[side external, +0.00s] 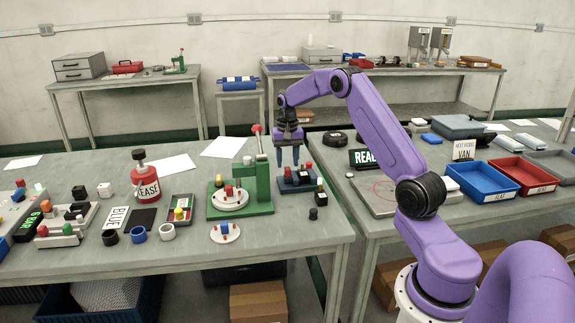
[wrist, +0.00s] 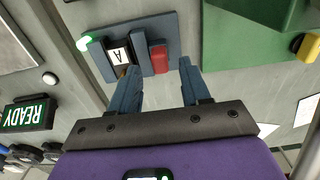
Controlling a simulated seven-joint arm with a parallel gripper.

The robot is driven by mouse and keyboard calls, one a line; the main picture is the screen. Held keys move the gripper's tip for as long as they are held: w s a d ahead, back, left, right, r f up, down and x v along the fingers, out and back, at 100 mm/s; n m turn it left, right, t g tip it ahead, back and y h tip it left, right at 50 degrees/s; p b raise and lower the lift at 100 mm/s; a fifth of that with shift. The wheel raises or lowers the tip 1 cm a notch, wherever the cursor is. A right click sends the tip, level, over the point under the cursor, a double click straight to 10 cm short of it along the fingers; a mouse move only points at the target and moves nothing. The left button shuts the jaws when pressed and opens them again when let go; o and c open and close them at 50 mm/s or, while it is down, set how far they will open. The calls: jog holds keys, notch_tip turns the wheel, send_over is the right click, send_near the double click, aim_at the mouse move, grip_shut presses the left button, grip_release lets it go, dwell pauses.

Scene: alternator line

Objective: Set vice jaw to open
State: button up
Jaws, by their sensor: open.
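A small dark blue fixture (side external: 297,187), which looks like the vice, stands on the table just right of the green press. In the wrist view the vice (wrist: 98,57) has a red block (wrist: 159,58), a dark part with a white label "A" (wrist: 118,56) and a lit green lamp (wrist: 85,41). My gripper (side external: 288,163) points down over the vice, its blue fingers apart. In the wrist view my gripper (wrist: 159,67) is open, with the red block showing between its fingertips. I cannot tell whether either finger touches it, or how wide the vice jaw stands.
The green press (side external: 262,190) with a round white plate stands close on the left. A black READY sign (side external: 364,157) is to the right. A dark cylinder (side external: 314,214) stands before the vice. Blue (side external: 488,195) and red (side external: 550,188) trays lie farther right.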

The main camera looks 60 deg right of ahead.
jog(key=shift+f, duration=1)
grip_shut()
jog(key=shift+a, duration=0.1)
jog(key=shift+w+a, duration=0.4)
jog(key=shift+w, duration=0.05)
grip_release()
